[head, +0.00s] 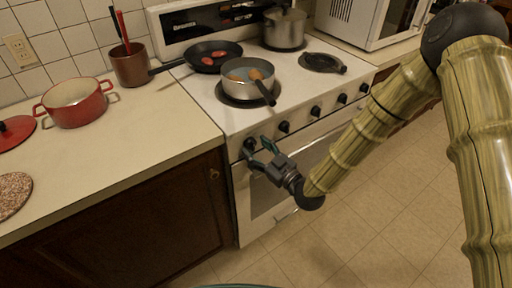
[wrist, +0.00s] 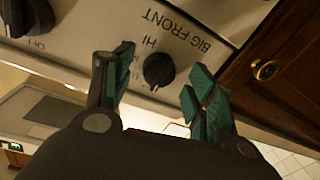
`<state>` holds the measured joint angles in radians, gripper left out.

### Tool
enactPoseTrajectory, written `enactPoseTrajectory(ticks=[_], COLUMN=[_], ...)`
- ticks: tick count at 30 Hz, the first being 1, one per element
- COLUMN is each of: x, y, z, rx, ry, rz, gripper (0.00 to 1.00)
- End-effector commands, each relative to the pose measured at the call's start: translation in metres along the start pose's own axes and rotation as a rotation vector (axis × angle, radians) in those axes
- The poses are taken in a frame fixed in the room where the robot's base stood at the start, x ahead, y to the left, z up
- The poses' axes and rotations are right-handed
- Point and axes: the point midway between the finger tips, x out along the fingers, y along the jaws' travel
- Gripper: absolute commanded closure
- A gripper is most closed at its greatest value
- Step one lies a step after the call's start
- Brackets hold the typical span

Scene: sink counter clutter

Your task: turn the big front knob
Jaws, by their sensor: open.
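The big front knob is the leftmost black knob (head: 250,143) on the white stove's front panel. In the wrist view the knob (wrist: 159,70) shows upside-down print reading "BIG FRONT" and "HI" beside it. My gripper (head: 260,152) is at the stove's left front corner. In the wrist view my gripper (wrist: 160,83) is open, with one green-padded finger on each side of the knob. The fingers appear apart from the knob; how far their tips are from the panel I cannot tell.
Another knob (wrist: 28,17) sits to the left in the wrist view. Several more knobs line the panel. A saucepan (head: 247,80) and a frying pan (head: 212,55) stand on the stove. A red pot (head: 76,103) stands on the left counter (head: 130,130). The floor (head: 350,220) in front is clear.

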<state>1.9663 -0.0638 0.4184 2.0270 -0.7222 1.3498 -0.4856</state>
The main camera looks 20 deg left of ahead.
Motion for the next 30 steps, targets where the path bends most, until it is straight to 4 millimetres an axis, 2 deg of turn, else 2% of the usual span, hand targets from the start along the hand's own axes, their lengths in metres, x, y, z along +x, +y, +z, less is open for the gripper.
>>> enactPoseTrajectory(ticks=[4, 13, 18, 21, 30], x=[0.0078, 0.0090, 0.0088, 0.0088, 0.0087], y=[0.0001, -0.0001, 0.0001, 0.0002, 0.0004], z=[-0.0004, -0.0001, -0.0002, -0.0002, 0.0005], rx=[0.000, 0.001, 0.001, 0.000, 0.032], ry=[0.000, 0.000, 0.000, 0.000, 0.003], rz=[0.000, 0.000, 0.001, 0.001, 0.002], gripper=[0.43, 0.43, 0.74, 0.89, 0.89])
